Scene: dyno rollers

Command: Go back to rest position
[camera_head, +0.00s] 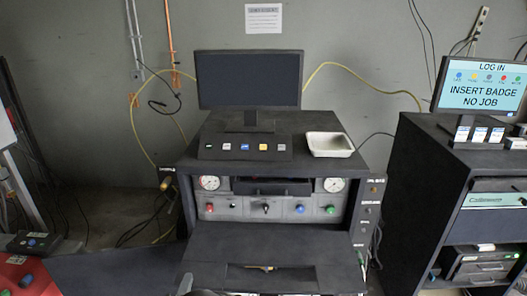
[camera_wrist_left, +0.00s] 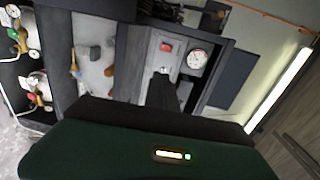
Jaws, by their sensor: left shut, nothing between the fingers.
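The dark workstation (camera_head: 200,180) stands in the middle of the head view. Only a small dark piece of my left gripper (camera_head: 204,292) shows at the bottom edge, in front of the workstation's lower shelf. In the left wrist view, my left gripper (camera_wrist_left: 163,88) is shut with nothing in it. Behind it are a red button (camera_wrist_left: 166,47) and a gauge (camera_wrist_left: 197,60). My right gripper is not in view.
A monitor (camera_head: 250,80), a button box (camera_head: 243,147) and a white tray (camera_head: 329,144) stand on the workstation. A second cabinet (camera_head: 420,200) with a log-in screen (camera_head: 484,88) is at right. Cables hang along the back wall.

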